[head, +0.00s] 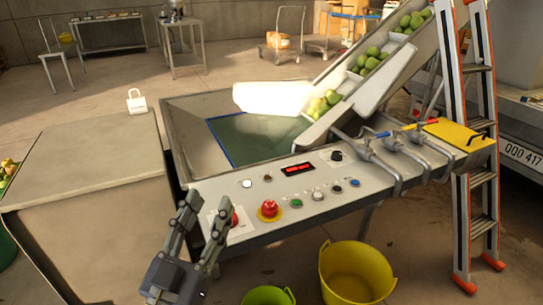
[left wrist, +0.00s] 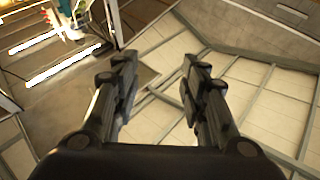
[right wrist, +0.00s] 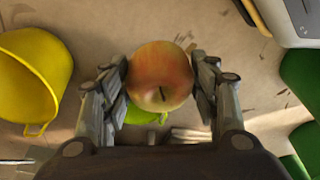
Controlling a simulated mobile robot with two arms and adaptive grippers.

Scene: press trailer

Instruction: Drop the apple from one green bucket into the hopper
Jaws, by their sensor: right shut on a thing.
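In the right wrist view my right gripper (right wrist: 160,85) is shut on a red-yellow apple (right wrist: 160,70), its fingers at the apple's two sides. Part of a green bucket (right wrist: 143,116) shows below and behind the apple. My right gripper is outside the head view. My left gripper (head: 205,208) is open and empty, fingers raised in front of the control panel; the left wrist view (left wrist: 160,75) also shows its fingers apart. The hopper (head: 190,130) is the grey basin behind the panel. A green bucket (head: 268,297) is cut by the bottom edge of the head view.
A yellow bucket (head: 357,272) stands on the floor, also seen in the right wrist view (right wrist: 30,75). An orange-sided ladder (head: 483,150) stands at right. A conveyor chute (head: 375,75) with green fruit runs into the hopper. A bare table (head: 90,160) is at left.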

